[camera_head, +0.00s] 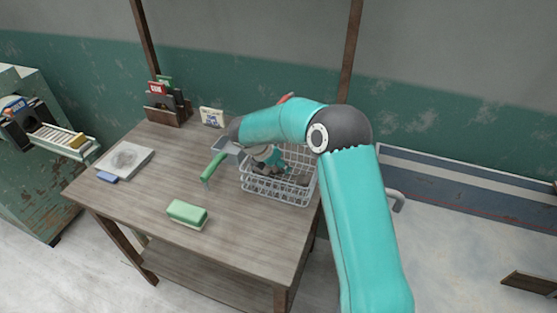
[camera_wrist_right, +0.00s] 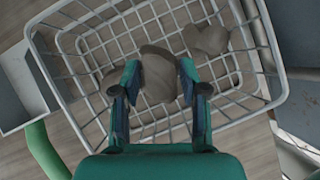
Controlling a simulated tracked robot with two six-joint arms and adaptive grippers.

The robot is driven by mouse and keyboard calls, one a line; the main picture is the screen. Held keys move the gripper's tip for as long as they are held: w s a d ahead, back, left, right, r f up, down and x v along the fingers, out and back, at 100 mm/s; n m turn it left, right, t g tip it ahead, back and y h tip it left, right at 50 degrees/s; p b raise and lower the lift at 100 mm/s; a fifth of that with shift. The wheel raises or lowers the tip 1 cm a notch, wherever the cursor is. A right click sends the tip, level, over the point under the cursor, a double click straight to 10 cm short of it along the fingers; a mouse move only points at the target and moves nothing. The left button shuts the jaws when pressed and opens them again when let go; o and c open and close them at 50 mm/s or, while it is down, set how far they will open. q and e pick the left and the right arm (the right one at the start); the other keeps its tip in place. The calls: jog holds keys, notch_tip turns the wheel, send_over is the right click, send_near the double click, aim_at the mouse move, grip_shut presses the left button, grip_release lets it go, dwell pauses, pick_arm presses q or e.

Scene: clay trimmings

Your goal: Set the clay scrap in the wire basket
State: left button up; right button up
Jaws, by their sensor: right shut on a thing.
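The white wire basket (camera_head: 278,197) stands at the right end of the wooden table, and its rim also shows in the wrist view (camera_wrist_right: 283,70). My right gripper (camera_wrist_right: 158,88) points down into the basket's opening and is shut on a grey-brown clay scrap (camera_wrist_right: 157,68). I cannot tell whether this scrap touches the basket's floor. Another clay lump (camera_wrist_right: 207,38) lies in the basket beyond the fingers. In the head view my right gripper (camera_head: 268,157) is partly hidden by the basket wires. My left gripper is not in view.
A green-handled tool (camera_head: 212,167) is left of the basket. A green block (camera_head: 187,213) sits near the table's front edge. A pale board (camera_head: 125,158), a small blue block (camera_head: 107,177) and a rack (camera_head: 166,115) are farther left. The table's middle is mostly clear.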

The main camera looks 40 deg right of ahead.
jog(key=shift+w+d+r+y+p, duration=0.1)
jog(key=shift+d+r+y+p, duration=0.2)
jog(key=shift+y+p, duration=0.5)
jog(key=shift+a+f, duration=0.1)
jog(key=shift+f, duration=0.85)
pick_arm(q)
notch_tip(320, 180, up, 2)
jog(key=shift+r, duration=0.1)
pick_arm(e)
jog(key=shift+f, duration=0.1)
jog(key=shift+f+b, duration=0.55)
jog(key=shift+f, duration=0.05)
jog(key=o, duration=1.2)
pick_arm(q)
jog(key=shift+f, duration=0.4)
pick_arm(e)
jog(key=shift+r, duration=0.15)
